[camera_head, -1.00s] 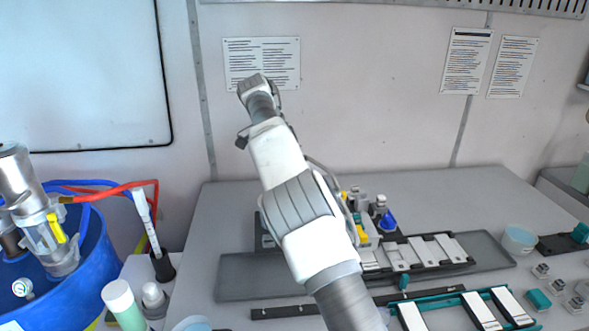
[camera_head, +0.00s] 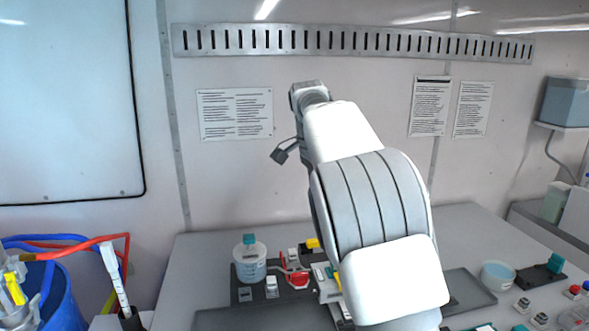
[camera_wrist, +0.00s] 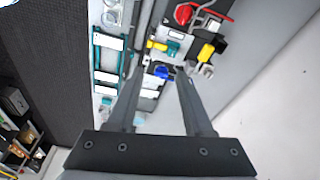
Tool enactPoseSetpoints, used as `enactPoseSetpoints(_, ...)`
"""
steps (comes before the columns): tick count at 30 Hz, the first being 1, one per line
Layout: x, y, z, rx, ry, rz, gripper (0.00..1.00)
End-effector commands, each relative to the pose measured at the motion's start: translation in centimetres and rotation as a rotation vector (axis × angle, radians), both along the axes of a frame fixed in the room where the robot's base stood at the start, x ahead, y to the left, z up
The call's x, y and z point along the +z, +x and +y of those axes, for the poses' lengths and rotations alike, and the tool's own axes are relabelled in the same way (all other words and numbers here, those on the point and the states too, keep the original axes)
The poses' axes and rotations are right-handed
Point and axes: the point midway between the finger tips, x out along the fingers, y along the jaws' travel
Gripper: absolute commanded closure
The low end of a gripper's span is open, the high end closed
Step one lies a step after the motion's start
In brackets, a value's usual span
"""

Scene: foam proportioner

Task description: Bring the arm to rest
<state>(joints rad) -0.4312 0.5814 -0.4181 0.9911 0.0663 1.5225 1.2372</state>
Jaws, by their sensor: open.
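My arm stands raised above the grey worktable (camera_head: 205,265) in the head view, bent with its upper part reaching up in front of the back wall. The arm hides part of the table and of the equipment on it. My gripper's fingers are not clear in the head view. In the wrist view my gripper (camera_wrist: 160,90) shows two dark fingers spread apart with nothing between them. The table's equipment lies well beyond the fingertips there, including a blue part (camera_wrist: 163,72) and a yellow-handled part (camera_wrist: 206,52).
A clear container with a teal cap (camera_head: 250,262) stands on the table left of my arm. A blue barrel (camera_head: 58,300) with hoses is at lower left. A light bowl (camera_head: 497,275) is at right. A slotted rail (camera_head: 350,43) runs along the wall.

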Motion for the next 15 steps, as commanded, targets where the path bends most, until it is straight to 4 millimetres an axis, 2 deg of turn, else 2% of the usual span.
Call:
enactPoseSetpoints(1, 0.8, -1.2, -1.2, 0.030, 0.024, -0.006, 0.48)
enactPoseSetpoints(6, 2.4, -5.0, -4.1, 0.166, 0.078, -0.032, 0.48)
enactPoseSetpoints(15, 3.3, -13.4, -7.2, 0.440, 0.111, -0.110, 0.48)
